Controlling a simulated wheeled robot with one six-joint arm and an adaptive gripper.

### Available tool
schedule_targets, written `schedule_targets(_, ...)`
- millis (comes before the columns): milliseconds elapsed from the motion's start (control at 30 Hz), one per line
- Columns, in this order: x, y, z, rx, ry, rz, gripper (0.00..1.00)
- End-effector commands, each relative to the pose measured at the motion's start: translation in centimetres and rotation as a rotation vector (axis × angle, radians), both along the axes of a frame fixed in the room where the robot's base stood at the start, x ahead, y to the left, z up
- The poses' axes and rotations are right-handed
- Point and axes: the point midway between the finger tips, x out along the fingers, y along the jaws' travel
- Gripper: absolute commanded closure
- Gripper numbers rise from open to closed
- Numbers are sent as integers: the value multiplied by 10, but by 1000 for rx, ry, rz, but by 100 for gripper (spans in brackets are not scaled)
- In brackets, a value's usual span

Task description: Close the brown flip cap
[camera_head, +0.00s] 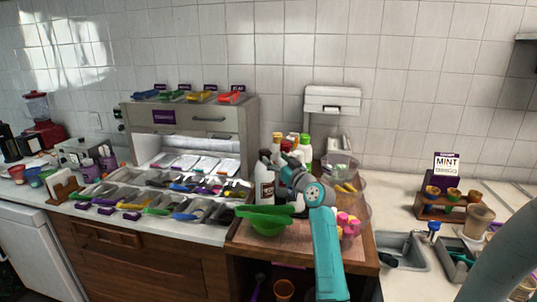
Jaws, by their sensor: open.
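A white bottle with a dark brown label (264,188) stands upright on the wooden counter section. Its dark brown cap (264,155) is partly beside my gripper, and I cannot tell from here whether the flip lid is up or down. My gripper (274,164) is open, with its fingers close to the right side of this bottle's top. I cannot tell whether they touch it. My teal arm reaches in from the lower front.
Several bottles with colored caps, one of them green (305,139), stand just behind my gripper. A green bowl (267,222) sits in front. A clear container of pink pieces (349,224) is at right. Topping trays (150,200) fill the left counter.

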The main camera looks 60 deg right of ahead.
Motion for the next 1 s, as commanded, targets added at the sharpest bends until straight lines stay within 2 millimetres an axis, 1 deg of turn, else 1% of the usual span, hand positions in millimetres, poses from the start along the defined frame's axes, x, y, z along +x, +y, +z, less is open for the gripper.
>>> schedule_targets(33, -9, 3, -2, 0, 0, -2, 30)
schedule_targets(100, -18, 7, -3, -1, 0, -2, 30)
schedule_targets(300, -33, 13, -4, -1, -1, -1, 30)
schedule_targets(433, -35, 14, -5, -1, 0, 0, 30)
schedule_targets(1000, -34, 14, -5, -1, 0, 0, 30)
